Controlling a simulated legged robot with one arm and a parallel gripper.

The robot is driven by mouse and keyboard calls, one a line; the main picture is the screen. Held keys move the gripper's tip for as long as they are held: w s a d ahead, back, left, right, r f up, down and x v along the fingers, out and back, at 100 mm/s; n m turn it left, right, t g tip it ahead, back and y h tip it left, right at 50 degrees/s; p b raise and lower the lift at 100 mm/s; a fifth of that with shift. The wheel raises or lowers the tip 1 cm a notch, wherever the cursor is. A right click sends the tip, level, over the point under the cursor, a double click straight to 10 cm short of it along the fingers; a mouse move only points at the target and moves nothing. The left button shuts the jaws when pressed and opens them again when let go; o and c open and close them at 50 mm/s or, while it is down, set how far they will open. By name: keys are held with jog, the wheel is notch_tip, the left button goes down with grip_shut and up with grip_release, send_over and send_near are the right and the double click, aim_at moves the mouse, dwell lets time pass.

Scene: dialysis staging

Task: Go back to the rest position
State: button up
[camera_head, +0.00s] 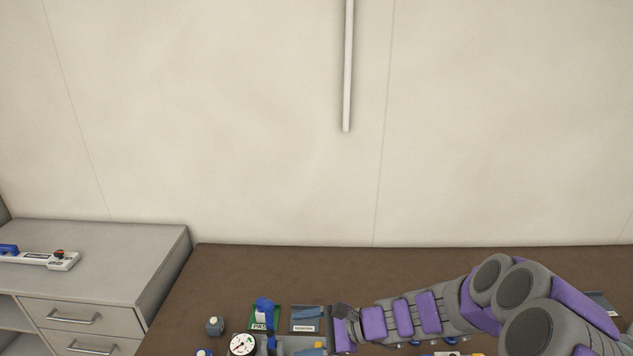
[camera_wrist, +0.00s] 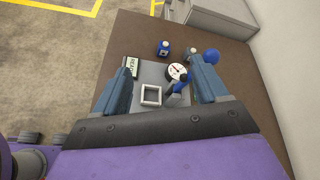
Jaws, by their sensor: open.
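My arm comes in from the right in the head view and reaches left over the brown tabletop (camera_head: 219,281). Its end is low in that picture and partly cut off by the lower edge. In the wrist view my gripper (camera_wrist: 160,70) shows two blue fingers spread wide apart, with nothing held between them. Below and between the fingers are a grey plate with a square light frame (camera_wrist: 151,95), and a round white dial gauge (camera_wrist: 178,72) with a blue part beside it. I cannot tell the exact height of the fingers above these things.
A grey labelled tray (camera_head: 306,319) is close to my wrist. A grey drawer cabinet (camera_head: 120,262) adjoins the table at left. The pale wall stands behind.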

jog(key=s+a+r+n+g+h, duration=0.25)
jog(key=s+r+n, duration=0.3)
jog(key=s, duration=0.35)
jog(key=s+d+r+n+g+h, duration=0.1)
jog(key=s+d+n+h, duration=0.7)
jog(key=s+d, duration=1)
jog(key=s+r+h, duration=0.1)
jog(key=s+h, duration=0.1)
jog(key=s, duration=0.2)
jog(key=shift+d+h, duration=0.35)
jog(key=shift+d, duration=0.05)
jog(key=shift+n, duration=0.25)
jog(key=shift+c, duration=0.5)
